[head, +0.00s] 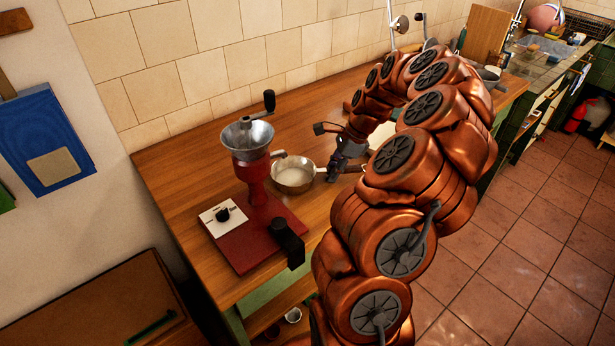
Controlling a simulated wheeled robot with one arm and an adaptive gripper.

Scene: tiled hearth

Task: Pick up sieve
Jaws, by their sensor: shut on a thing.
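The sieve (292,176) is a round, shallow metal bowl with a pale inside. It is at the wooden counter, just right of the red grinder, and its handle points right toward my gripper. My gripper (332,171) is shut on the sieve at its handle end. The fingers are dark and small here, and my copper-coloured arm hides part of the counter behind. I cannot tell whether the sieve touches the counter or is slightly raised.
A red grinder (257,185) with a metal funnel and crank stands close to the left of the sieve on a red base (255,240). A tiled wall (215,60) runs behind the counter (175,180). A blue box (45,140) hangs at left.

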